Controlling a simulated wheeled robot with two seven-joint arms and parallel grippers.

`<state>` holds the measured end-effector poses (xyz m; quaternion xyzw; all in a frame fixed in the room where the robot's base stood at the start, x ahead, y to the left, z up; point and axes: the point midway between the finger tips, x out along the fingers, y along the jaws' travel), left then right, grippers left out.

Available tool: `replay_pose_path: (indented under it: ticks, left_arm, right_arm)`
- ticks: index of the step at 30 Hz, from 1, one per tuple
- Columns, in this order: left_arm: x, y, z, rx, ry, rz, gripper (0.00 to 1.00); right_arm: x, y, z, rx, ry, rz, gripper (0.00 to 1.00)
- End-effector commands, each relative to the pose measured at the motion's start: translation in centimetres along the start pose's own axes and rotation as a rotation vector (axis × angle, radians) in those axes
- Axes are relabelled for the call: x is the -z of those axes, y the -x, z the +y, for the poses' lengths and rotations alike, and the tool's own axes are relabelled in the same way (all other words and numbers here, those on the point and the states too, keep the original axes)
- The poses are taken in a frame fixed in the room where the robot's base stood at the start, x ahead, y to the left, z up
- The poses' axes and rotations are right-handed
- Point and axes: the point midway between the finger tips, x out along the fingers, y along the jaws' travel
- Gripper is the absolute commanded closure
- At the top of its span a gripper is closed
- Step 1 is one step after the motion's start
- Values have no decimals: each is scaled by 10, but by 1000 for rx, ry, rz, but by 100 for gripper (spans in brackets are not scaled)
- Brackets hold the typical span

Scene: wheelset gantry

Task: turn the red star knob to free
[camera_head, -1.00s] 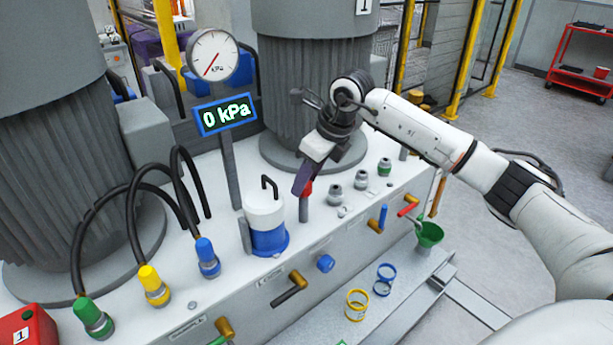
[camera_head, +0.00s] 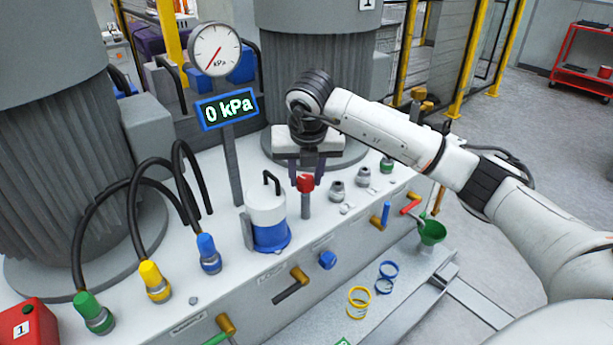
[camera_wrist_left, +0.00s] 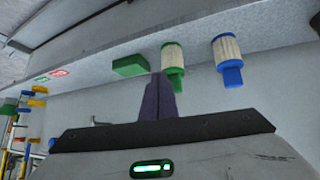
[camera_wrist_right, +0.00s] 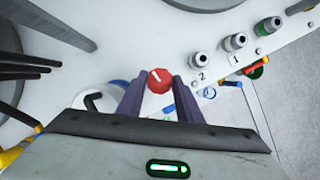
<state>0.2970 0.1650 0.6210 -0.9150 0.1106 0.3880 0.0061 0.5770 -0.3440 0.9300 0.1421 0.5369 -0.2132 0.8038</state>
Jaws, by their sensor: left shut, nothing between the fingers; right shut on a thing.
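The red star knob (camera_head: 305,183) sits on a grey post at the front of the white bench top. In the right wrist view the knob (camera_wrist_right: 160,80) has a white mark on its top. My right gripper (camera_head: 306,172) is above it, with one dark finger on each side, shut on the knob. These fingers also show in the right wrist view (camera_wrist_right: 159,92). My left gripper (camera_wrist_left: 158,84) shows only in the left wrist view. Its fingers are together and empty, below a ledge with green and blue fittings.
A white and blue canister (camera_head: 268,215) stands left of the knob. Grey fittings (camera_head: 337,190) stand to its right. A gauge (camera_head: 214,50) and a "0 kPa" display (camera_head: 227,110) rise behind. Hoses with green, yellow and blue plugs (camera_head: 208,252) are farther left.

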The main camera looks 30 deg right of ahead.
Motion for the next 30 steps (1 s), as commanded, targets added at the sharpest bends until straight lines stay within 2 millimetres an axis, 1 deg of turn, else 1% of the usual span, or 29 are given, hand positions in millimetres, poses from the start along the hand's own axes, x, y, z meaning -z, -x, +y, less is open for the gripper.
replay_pose_path:
  ticks: [6, 12, 28, 29, 30]
  left_arm:
    - [2, -1, 1, -2, -2, 4, 100]
    - [3, -1, 1, -3, -2, 7, 100]
    - [2, -2, 1, -2, -2, 5, 100]
    - [2, -2, 1, -2, -2, 5, 100]
    - [2, -2, 1, -2, -2, 4, 100]
  right_arm:
    - [-1, 1, 2, 44, -113, -2, 90]
    - [-1, 1, 2, 67, -169, -2, 90]
    - [-1, 1, 2, 76, -191, -1, 90]
    - [-1, 1, 2, 76, -191, -1, 66]
    - [-1, 1, 2, 76, -191, -1, 60]
